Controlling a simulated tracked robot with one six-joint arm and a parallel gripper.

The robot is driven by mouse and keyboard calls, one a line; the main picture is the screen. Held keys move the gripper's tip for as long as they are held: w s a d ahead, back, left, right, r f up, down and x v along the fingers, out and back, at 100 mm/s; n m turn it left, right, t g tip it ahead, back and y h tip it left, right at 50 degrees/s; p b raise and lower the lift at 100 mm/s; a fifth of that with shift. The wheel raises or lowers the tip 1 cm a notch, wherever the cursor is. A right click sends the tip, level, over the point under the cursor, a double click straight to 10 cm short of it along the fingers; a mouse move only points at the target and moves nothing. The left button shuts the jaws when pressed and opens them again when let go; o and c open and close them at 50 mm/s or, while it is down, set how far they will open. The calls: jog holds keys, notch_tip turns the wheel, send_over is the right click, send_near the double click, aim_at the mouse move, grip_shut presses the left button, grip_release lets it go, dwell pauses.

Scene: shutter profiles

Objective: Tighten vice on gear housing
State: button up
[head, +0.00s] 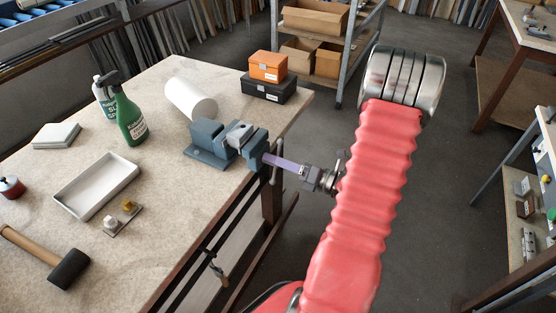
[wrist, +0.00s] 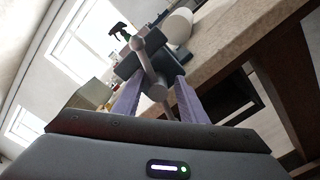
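The blue-grey vice (head: 212,147) is fixed at the right edge of the bench, with its jaws apart. A pale grey metal part, likely the gear housing (head: 239,134), sits between the jaws. The vice's bar handle (head: 276,163) hangs at the front of its screw, off the bench edge. My gripper (head: 266,157) reaches the handle from the right with purple fingers. In the wrist view, the handle (wrist: 147,62) with its ball ends lies tilted between my two spread fingers (wrist: 156,77). Gaps show on both sides of the bar. The housing cannot be made out there.
A white roll (head: 191,99) lies behind the vice. Orange and black boxes (head: 268,67) stand at the back right corner. A green spray bottle (head: 131,122), white tray (head: 97,185) and mallet (head: 70,268) occupy the left.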

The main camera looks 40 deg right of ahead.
jog(key=shift+s, duration=0.15)
jog(key=v, duration=1.3)
jog(key=shift+s+d, duration=0.1)
jog(key=shift+s, duration=0.2)
